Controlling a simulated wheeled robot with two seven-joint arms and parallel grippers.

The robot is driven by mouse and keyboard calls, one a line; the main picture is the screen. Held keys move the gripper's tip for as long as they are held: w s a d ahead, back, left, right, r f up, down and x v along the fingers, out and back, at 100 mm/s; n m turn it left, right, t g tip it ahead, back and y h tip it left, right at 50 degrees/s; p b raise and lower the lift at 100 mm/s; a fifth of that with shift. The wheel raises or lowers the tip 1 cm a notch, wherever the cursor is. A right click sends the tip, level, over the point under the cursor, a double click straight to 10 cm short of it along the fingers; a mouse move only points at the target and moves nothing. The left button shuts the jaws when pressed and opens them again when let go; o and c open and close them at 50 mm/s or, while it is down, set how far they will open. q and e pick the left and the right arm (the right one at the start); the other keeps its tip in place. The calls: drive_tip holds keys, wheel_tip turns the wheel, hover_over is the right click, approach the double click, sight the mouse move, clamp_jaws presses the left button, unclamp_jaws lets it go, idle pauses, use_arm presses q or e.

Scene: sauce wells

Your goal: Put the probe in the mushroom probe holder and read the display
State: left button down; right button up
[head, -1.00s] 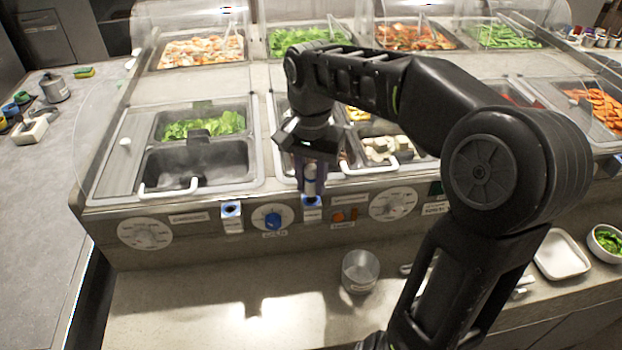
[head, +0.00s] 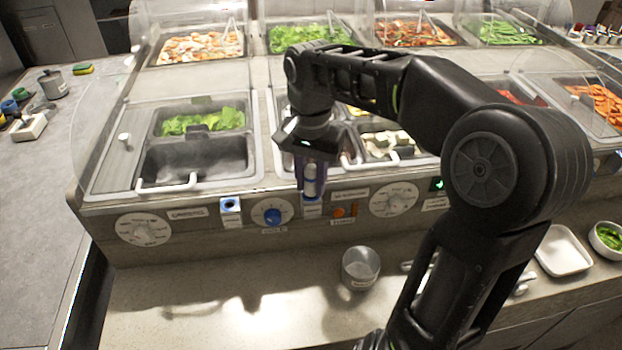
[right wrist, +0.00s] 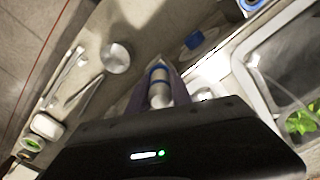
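My right gripper (head: 312,178) is in front of the counter's panel, pointing down, with its fingers on either side of the probe (head: 311,182), a white cylinder with blue bands. The probe also shows between the fingers in the right wrist view (right wrist: 159,86). Directly below the probe is a blue-and-white holder (head: 312,210) on the panel; I cannot tell how far the tip is inside it. A second such holder (head: 231,207) to its left is empty. A small green-lit display (head: 438,184) is on the panel at right. My left gripper is not in view.
A blue knob (head: 272,216) sits between the holders, with round dials at both sides. Pale mushroom-like pieces (head: 385,145) fill a well behind the gripper. A metal cup (head: 360,268) and a white tray (head: 563,252) stand on the front ledge, which is clear at left.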

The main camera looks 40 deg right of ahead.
sight(311, 167)
drive_tip(key=o, duration=0.5)
drive_tip(key=shift+r, duration=0.35)
wheel_tip(311, 167, up, 6)
drive_tip(key=p, duration=0.2)
drive_tip(key=shift+r+p, duration=0.1)
drive_tip(key=shift+p, duration=0.25)
drive_tip(key=shift+r+p, duration=0.5)
drive_tip(key=shift+p, duration=0.05)
drive_tip(key=shift+f, duration=0.1)
idle(1.0)
